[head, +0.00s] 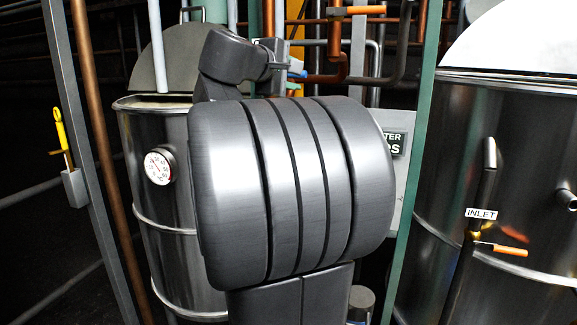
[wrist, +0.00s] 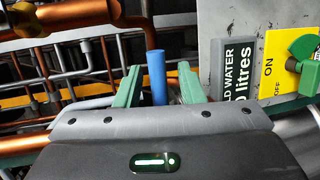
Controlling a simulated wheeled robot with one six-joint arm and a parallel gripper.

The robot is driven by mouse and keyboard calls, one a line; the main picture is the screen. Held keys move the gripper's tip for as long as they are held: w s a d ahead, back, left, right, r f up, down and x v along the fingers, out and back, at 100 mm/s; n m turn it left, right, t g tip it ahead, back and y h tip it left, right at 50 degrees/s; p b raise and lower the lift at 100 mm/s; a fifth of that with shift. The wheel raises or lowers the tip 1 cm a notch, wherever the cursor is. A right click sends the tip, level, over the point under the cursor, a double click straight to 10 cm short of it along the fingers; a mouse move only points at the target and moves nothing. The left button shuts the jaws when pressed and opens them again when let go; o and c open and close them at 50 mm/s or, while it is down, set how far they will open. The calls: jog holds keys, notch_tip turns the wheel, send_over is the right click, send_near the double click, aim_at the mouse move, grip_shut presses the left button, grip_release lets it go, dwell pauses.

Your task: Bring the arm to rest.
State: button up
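My arm (head: 290,190) fills the middle of the head view, with its large dark grey joint in front and the wrist part (head: 235,58) folded above it. In the wrist view my gripper (wrist: 161,75) shows two green fingers standing apart. A blue cylindrical piece (wrist: 156,78) appears between the fingers, with a gap on each side. I cannot tell whether it is between them or beyond them. In the head view the fingers cannot be made out clearly.
A steel tank with a dial gauge (head: 159,166) stands left behind my arm, and a larger tank (head: 510,160) labelled INLET stands right. Pipes crowd the back. In the wrist view a yellow ON/OFF plate (wrist: 284,68) with a green valve handle (wrist: 307,58) is at right.

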jog(key=b+v, duration=0.2)
jog(key=v, duration=1.1)
jog(key=p+x, duration=0.2)
jog(key=x, duration=1.1)
jog(key=shift+d, duration=0.1)
jog(key=shift+w+d+r+p, duration=0.15)
jog(key=shift+w+p, duration=0.15)
jog(key=shift+p, duration=0.1)
jog(key=shift+r+n, duration=0.2)
jog(key=shift+n, duration=0.1)
jog(key=shift+s+r+h+p, duration=0.1)
jog(key=shift+s+h+p, duration=0.05)
jog(key=shift+h+p, duration=0.15)
